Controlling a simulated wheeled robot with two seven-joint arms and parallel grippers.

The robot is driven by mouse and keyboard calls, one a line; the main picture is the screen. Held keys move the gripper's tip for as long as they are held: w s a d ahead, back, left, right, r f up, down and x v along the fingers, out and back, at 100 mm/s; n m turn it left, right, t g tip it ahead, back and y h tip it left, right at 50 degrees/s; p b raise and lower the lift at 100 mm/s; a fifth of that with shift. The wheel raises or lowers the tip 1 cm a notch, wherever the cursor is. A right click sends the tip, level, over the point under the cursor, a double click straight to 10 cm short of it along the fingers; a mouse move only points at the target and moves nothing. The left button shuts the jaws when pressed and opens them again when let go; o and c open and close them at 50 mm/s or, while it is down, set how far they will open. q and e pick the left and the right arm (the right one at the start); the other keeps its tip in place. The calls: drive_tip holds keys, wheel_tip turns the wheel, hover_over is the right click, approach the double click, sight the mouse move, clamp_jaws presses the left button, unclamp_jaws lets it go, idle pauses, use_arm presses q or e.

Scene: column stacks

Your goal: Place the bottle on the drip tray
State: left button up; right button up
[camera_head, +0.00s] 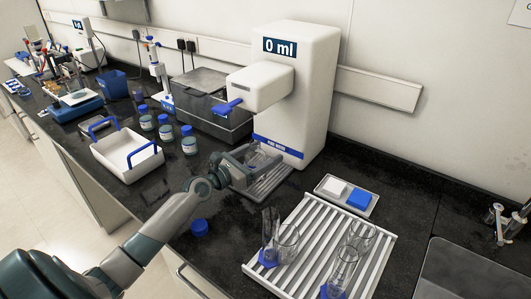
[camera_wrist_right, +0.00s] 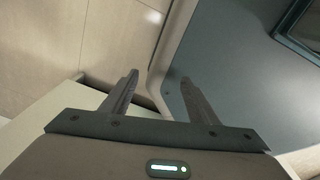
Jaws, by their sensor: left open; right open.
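The drip tray (camera_head: 272,186) is a grey slatted tray on the counter, below the spout of the white water dispenser (camera_head: 305,100). A clear bottle (camera_head: 262,158) appears to stand upright on the tray, partly hidden by my left gripper (camera_head: 256,163). My left gripper is open, with its fingers reaching around or beside the bottle; whether they touch it I cannot tell. My right gripper (camera_wrist_right: 158,78) is open and empty in the right wrist view, away from the counter top.
A loose blue cap (camera_head: 199,228) lies near the counter's front edge. A drying rack (camera_head: 315,240) with several glass vessels stands to the right. Several blue-capped bottles (camera_head: 189,145) and a white carrier (camera_head: 105,158) with blue handles are on the left.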

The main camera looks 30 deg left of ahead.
sight(247, 163)
use_arm(q)
drive_tip(key=b+v, duration=0.1)
drive_tip(key=v, duration=0.5)
drive_tip(key=shift+s, duration=0.25)
drive_tip(key=v, duration=0.3)
drive_tip(key=shift+s, duration=0.1)
drive_tip(key=shift+s+a+r+b, duration=0.1)
drive_tip(key=shift+s+a+b, duration=0.05)
drive_tip(key=shift+s+b, duration=0.3)
use_arm(e)
drive_tip(key=shift+t, duration=0.8)
drive_tip(key=w, duration=0.1)
drive_tip(key=w+a, duration=0.1)
drive_tip(key=w, duration=0.1)
drive_tip(key=w+a, duration=0.1)
drive_tip(key=w, duration=0.1)
drive_tip(key=shift+w+a+f, duration=0.15)
drive_tip(key=shift+a+f, duration=0.05)
drive_tip(key=shift+f, duration=0.05)
drive_tip(key=shift+s+d, duration=0.15)
drive_tip(key=shift+s, duration=0.15)
